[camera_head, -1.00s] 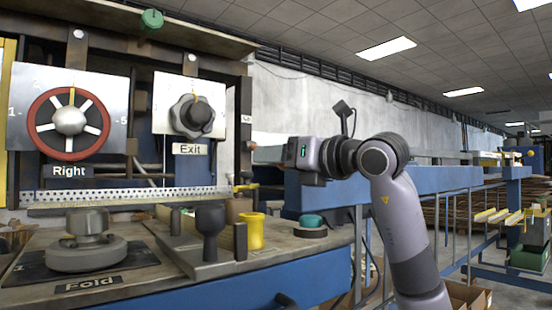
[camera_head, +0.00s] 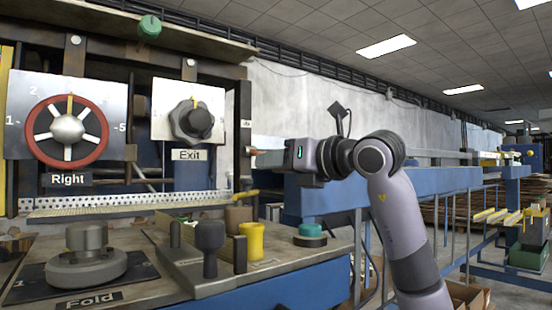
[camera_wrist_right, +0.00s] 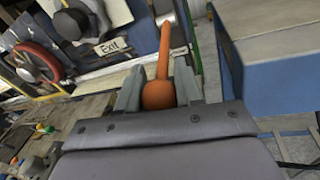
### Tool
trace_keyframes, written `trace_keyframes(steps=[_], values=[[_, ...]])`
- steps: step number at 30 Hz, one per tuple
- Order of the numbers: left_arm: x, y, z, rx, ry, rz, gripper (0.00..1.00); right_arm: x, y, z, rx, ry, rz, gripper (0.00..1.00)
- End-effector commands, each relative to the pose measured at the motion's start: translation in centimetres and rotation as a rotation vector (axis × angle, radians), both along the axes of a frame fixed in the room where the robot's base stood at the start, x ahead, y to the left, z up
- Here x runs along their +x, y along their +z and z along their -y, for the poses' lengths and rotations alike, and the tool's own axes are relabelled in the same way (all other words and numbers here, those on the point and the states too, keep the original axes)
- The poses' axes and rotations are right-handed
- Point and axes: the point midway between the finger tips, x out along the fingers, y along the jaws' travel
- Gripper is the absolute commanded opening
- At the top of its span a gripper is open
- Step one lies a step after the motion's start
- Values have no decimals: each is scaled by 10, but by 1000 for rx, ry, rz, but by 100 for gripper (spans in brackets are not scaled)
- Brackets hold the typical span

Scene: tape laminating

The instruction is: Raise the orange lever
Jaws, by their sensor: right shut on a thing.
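The orange lever (camera_wrist_right: 165,50) shows in the right wrist view as a slim shaft with a round ball end (camera_wrist_right: 158,95). The ball sits between the grey fingers of my right gripper (camera_wrist_right: 158,88), which is shut on it. In the head view my right gripper (camera_head: 262,156) reaches left to the machine's edge, just right of the panel with the Exit knob (camera_head: 192,120). There the lever is small and mostly hidden by the gripper. My left gripper is in neither view.
A red handwheel labelled Right (camera_head: 67,128) is on the panel at left. Below, the bench (camera_head: 150,285) holds a grey Fold knob (camera_head: 87,250), a dark lever knob (camera_head: 210,237), a yellow knob (camera_head: 252,241) and a green-topped button (camera_head: 310,231). A blue beam (camera_head: 445,181) runs behind my right arm.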

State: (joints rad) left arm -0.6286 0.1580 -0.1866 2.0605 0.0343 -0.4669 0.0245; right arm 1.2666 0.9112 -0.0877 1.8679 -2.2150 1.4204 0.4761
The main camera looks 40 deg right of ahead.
Motion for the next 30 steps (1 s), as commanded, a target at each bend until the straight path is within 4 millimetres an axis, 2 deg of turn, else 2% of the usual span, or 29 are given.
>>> trace_keyframes(steps=[1,5,15,19,30], values=[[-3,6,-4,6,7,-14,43,-1,9,1,1,-2,-22,0],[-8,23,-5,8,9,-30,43,-2,19,1,8,-3,-86,0],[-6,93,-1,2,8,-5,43,-3,42,1,34,-2,-297,0],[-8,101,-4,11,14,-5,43,-3,49,0,41,-1,-371,0],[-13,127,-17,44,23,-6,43,5,77,2,42,-3,-352,0]])
